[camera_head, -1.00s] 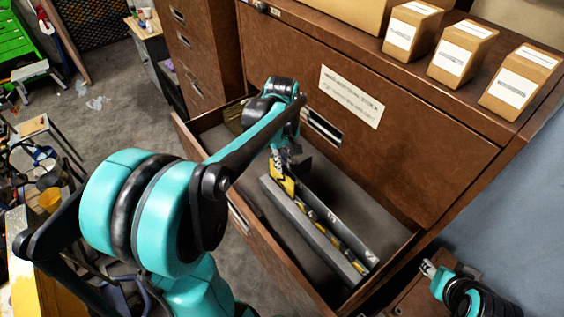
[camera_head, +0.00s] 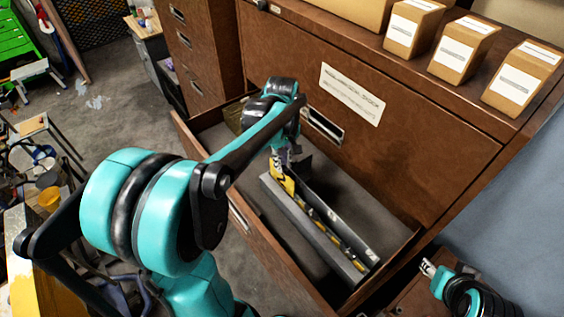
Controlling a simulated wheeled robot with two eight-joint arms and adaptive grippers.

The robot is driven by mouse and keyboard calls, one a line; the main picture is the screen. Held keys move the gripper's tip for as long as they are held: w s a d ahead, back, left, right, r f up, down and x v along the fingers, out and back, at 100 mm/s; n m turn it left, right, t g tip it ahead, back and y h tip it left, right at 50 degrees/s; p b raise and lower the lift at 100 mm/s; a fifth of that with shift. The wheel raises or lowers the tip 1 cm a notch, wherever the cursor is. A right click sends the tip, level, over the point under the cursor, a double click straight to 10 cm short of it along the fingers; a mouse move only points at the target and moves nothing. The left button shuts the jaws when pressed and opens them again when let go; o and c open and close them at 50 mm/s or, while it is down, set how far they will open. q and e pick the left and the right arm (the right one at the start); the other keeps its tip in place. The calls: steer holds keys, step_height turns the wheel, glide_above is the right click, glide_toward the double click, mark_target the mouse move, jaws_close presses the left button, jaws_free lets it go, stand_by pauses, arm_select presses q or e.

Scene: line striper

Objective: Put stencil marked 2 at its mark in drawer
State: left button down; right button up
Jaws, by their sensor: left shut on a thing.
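My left gripper (camera_head: 280,158) reaches down into the open drawer (camera_head: 385,215) and is shut on a yellow stencil (camera_head: 286,183). The stencil stands at the far-left end of a long grey holder (camera_head: 310,232) on the drawer floor. Its lower part is hidden by the holder's near wall, and I cannot read a number on it. More yellow pieces (camera_head: 335,236) show along the holder's slot. I cannot make out the marks in the drawer. My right gripper (camera_head: 428,268) is at the lower right, outside the drawer, too small to judge its fingers.
The brown cabinet front with a white label (camera_head: 352,94) rises behind the drawer. Several cardboard boxes (camera_head: 413,28) stand on the cabinet top. The drawer floor beside the holder is partly clear. A cluttered bench (camera_head: 45,185) is at the left.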

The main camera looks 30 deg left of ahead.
arm_select(q)
steer(key=shift+f+b, duration=2.55)
steer(key=shift+f, duration=0.4)
stand_by(0.5)
steer(key=c, duration=1.2)
jaws_free()
steer(key=shift+r, duration=0.1)
steer(key=shift+r+p, duration=2.5)
steer(key=shift+r, duration=1)
steer(key=shift+f, duration=0.1)
